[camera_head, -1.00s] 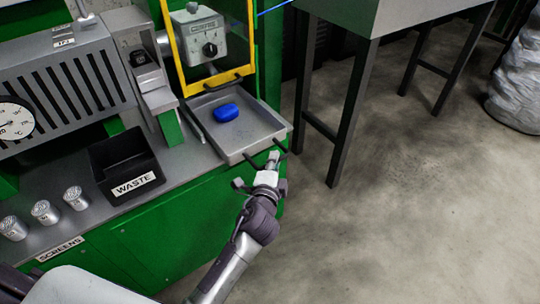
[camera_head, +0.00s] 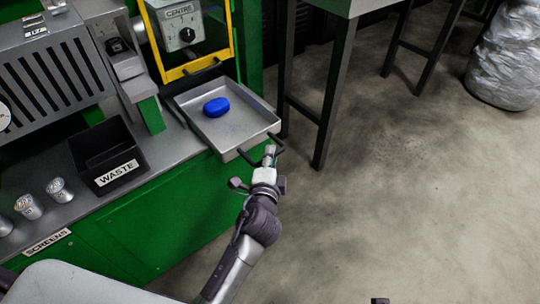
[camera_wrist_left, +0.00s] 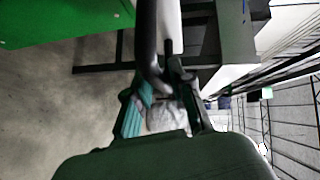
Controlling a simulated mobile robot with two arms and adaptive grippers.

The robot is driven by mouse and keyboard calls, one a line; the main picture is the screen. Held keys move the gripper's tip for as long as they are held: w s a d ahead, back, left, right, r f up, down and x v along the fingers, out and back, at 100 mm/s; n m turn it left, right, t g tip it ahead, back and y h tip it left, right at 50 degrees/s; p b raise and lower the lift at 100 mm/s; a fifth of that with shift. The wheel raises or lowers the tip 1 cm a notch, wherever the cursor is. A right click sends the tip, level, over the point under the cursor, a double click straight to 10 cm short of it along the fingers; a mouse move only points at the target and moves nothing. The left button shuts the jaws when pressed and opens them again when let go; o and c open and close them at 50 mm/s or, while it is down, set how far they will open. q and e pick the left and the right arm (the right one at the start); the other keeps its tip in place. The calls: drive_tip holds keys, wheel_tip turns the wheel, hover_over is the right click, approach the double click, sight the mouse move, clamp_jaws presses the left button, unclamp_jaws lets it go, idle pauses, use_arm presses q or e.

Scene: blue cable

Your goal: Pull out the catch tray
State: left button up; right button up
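The catch tray (camera_head: 238,138) is a shallow grey metal tray, sticking out from the green machine below a yellow frame. A blue rounded object (camera_head: 216,107) lies in it. A dark bar handle (camera_head: 250,157) is on its front edge; the bar also shows close up in the left wrist view (camera_wrist_left: 147,40). My left gripper (camera_head: 269,153) is at this handle, with its fingers (camera_wrist_left: 160,78) around the bar and apparently closed on it. The exact contact is partly hidden. A small dark piece at the bottom edge of the head view may be part of my right gripper.
A black WASTE bin (camera_head: 112,158) and metal cups (camera_head: 58,189) stand on the ledge to the left. A grey table with dark legs (camera_head: 333,95) stands right of the tray. A wrapped silver bulk (camera_head: 503,55) is at far right. The floor (camera_head: 400,190) between is clear.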

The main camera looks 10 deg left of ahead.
use_arm(q)
drive_tip(key=s+d+r, duration=0.1)
drive_tip(key=s+r, duration=0.1)
drive_tip(key=s, duration=0.9)
drive_tip(key=shift+s+d, duration=0.15)
drive_tip(key=shift+s, duration=0.25)
